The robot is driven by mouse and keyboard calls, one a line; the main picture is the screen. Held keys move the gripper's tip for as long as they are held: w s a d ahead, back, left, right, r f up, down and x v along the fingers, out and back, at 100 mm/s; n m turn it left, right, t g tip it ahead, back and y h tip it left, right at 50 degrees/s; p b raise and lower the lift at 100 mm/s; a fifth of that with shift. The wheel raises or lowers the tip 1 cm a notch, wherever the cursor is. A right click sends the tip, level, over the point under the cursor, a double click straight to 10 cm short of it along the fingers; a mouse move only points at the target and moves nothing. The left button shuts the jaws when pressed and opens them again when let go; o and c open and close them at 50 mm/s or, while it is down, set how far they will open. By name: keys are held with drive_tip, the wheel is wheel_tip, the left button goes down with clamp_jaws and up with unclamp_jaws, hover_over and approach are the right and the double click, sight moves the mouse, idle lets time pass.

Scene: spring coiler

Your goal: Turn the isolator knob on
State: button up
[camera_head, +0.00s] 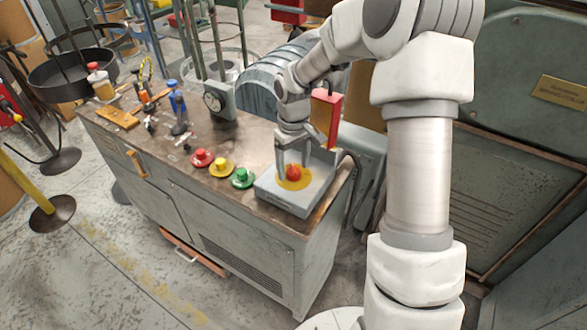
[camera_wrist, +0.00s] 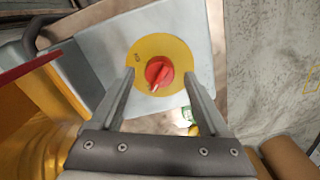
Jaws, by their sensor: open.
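The isolator knob (camera_head: 293,172) is red and sits on a round yellow plate (camera_head: 306,182) on a grey box (camera_head: 285,199) at the right end of the bench. In the wrist view the red knob (camera_wrist: 159,70) has a pale pointer mark toward its lower left, and the yellow plate (camera_wrist: 176,53) carries small dark markings that I cannot read with certainty. My gripper (camera_head: 294,178) is above the box with its fingers pointing down. In the wrist view my gripper (camera_wrist: 160,82) is open, one finger on each side of the knob, with visible gaps.
Red (camera_head: 201,159), yellow (camera_head: 221,168) and green (camera_head: 242,178) push buttons line the bench top (camera_head: 190,140) left of the box. A dial gauge (camera_head: 215,102) and clamp-like tools stand farther back. A large green-grey cabinet (camera_head: 530,170) is at the right.

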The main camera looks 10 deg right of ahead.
drive_tip(key=shift+f, duration=0.45)
clamp_jaws()
